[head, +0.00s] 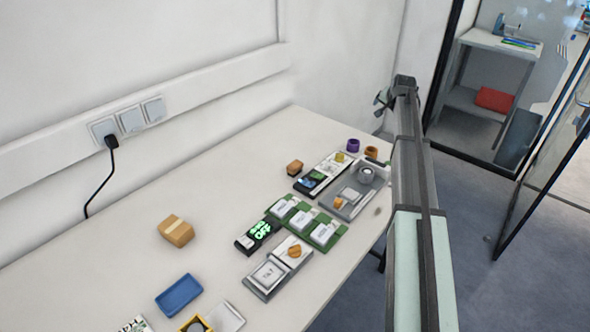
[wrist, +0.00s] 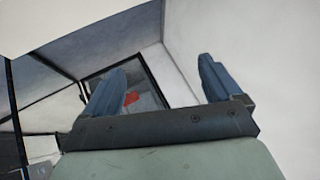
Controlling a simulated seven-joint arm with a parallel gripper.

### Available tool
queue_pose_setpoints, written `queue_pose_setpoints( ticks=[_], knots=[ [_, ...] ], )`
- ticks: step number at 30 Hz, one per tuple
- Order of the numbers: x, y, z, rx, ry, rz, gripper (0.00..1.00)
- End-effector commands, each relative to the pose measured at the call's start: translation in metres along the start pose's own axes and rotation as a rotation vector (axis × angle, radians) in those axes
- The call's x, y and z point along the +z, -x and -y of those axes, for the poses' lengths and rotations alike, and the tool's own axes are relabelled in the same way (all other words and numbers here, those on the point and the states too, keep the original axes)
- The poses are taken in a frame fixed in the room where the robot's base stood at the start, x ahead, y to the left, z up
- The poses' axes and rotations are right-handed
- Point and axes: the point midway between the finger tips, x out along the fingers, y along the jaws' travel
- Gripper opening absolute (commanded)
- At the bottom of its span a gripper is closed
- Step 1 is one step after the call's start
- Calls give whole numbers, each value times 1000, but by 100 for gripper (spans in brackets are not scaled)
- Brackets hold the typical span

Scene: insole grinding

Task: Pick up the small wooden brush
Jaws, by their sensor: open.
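I cannot clearly make out a small wooden brush. A small brown block-like thing (head: 295,167) lies on the table's far part, and a larger tan-brown block with a pale band (head: 176,231) lies nearer the wall side. Either may be wooden; bristles do not show on them. My gripper (wrist: 161,75) is open and empty in the wrist view, its two blue-grey fingers wide apart. In the head view my gripper (head: 381,99) is at the far end of the raised arm, apart from the tabletop things. No table object shows between the fingers.
The white table (head: 110,265) carries a blue tray (head: 179,295), a green board with white blocks (head: 303,221), a grey device (head: 277,271), and small purple (head: 353,145) and orange (head: 371,152) cups. A wall socket with a black cord (head: 112,142) is at left.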

Motion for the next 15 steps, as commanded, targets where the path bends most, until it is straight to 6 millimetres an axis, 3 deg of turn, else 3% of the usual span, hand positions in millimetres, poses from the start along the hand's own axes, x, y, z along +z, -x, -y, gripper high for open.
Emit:
queue_pose_setpoints(
  ticks=[1,6,8,12,15],
  knots=[
    [11,11,32,-2,62,28,92],
    [61,44,110,11,306,146,92],
    [85,54,132,16,416,202,92],
    [157,74,170,6,727,372,92],
    [206,87,184,-21,950,499,92]
  ],
)
